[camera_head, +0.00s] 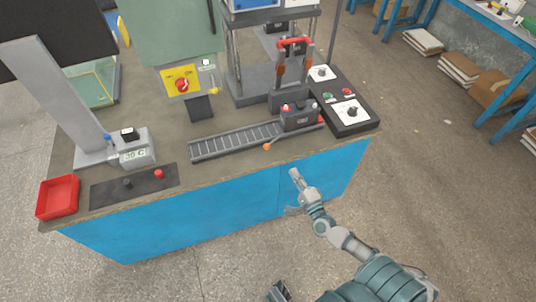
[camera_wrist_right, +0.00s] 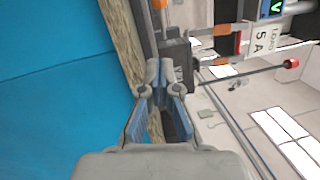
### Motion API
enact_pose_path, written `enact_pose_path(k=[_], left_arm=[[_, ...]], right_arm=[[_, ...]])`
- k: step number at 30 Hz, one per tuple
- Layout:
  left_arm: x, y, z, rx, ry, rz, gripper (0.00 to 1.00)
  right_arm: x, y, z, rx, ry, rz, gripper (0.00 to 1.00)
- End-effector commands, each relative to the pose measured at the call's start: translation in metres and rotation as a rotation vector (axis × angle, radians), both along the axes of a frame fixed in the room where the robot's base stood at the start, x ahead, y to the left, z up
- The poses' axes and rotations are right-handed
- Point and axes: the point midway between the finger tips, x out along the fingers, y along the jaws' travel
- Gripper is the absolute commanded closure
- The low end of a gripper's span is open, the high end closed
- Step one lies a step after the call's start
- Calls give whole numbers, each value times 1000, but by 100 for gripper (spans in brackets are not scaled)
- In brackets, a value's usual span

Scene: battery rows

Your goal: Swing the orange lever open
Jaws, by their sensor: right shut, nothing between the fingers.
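The orange lever shows as a small orange knob (camera_head: 267,147) at the front edge of the rail track, left of the dark battery block (camera_head: 299,117). My right gripper (camera_head: 294,173) is in front of the bench's blue side, below and right of the knob, apart from it. In the right wrist view its fingertips (camera_wrist_right: 160,72) are together with nothing between them, and an orange piece (camera_wrist_right: 160,4) shows at the top edge; I cannot tell whether that is the lever's knob. My left gripper is not clearly visible.
The slatted track (camera_head: 235,140) runs along the bench front. A press with a red handle (camera_head: 294,43) stands behind the block, and a black control box (camera_head: 345,105) is to the right. A red tray (camera_head: 58,196) is at the left corner. Floor in front is clear.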

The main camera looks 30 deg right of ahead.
Motion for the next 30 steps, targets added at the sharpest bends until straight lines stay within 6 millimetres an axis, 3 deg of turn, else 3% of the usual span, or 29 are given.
enact_pose_path(k=[12,19,30], left_arm=[[9,-2,2,-10,-44,-2,60],[-7,4,-2,8,36,2,60],[-10,4,-4,11,54,3,60]], right_arm=[[85,-2,15,-1,-3,3,100],[105,14,19,0,-2,1,100],[109,17,19,-2,0,2,100]])
